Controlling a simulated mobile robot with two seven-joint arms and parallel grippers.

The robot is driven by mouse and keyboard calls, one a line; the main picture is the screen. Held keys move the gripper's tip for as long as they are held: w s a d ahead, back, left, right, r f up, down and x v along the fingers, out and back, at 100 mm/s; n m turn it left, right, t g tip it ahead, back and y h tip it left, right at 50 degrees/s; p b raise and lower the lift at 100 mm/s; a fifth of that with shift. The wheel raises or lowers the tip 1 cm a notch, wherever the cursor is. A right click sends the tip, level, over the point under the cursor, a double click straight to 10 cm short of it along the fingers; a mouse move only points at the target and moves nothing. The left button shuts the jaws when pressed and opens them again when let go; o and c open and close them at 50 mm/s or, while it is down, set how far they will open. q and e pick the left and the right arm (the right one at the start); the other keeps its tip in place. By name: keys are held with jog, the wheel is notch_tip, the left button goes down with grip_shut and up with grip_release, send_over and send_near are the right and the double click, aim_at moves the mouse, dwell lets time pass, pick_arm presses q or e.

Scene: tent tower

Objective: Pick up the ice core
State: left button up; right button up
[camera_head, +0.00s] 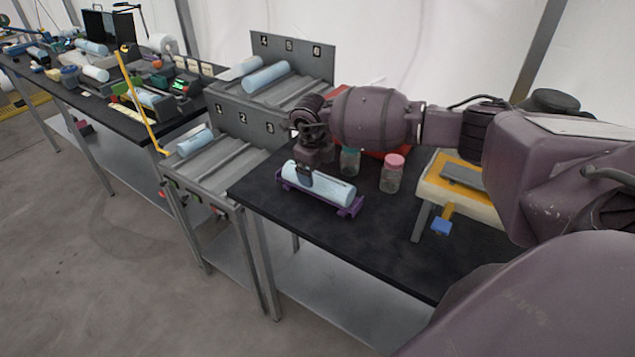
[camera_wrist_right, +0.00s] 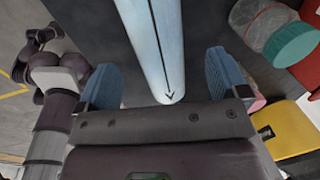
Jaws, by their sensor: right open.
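A pale blue ice core (camera_head: 335,188) lies lengthwise in a purple cradle (camera_head: 350,208) on the black table. My right gripper (camera_head: 304,178) is over the left part of the core, pointing down. In the right wrist view the gripper (camera_wrist_right: 164,78) is open, with one blue-padded finger on each side of the ice core (camera_wrist_right: 152,35), which shows a dark line with an arrow tip. Gaps show between the core and both fingers. My left gripper is not in view.
Jars with pink (camera_head: 392,173) and green (camera_head: 349,160) lids stand right of and behind the cradle. A grey numbered rack (camera_head: 225,165) holding other cores stands to the left. The table's front is clear.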

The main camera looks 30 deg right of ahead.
aim_at(318, 176)
jog(key=shift+d+f+p, duration=0.15)
jog(key=shift+f+p, duration=0.05)
jog(key=shift+f, duration=1.1)
jog(key=shift+d+f+p, duration=0.1)
jog(key=shift+f+p, duration=0.1)
jog(key=shift+f, duration=1.05)
jog(key=shift+r, duration=0.1)
jog(key=c, duration=1.3)
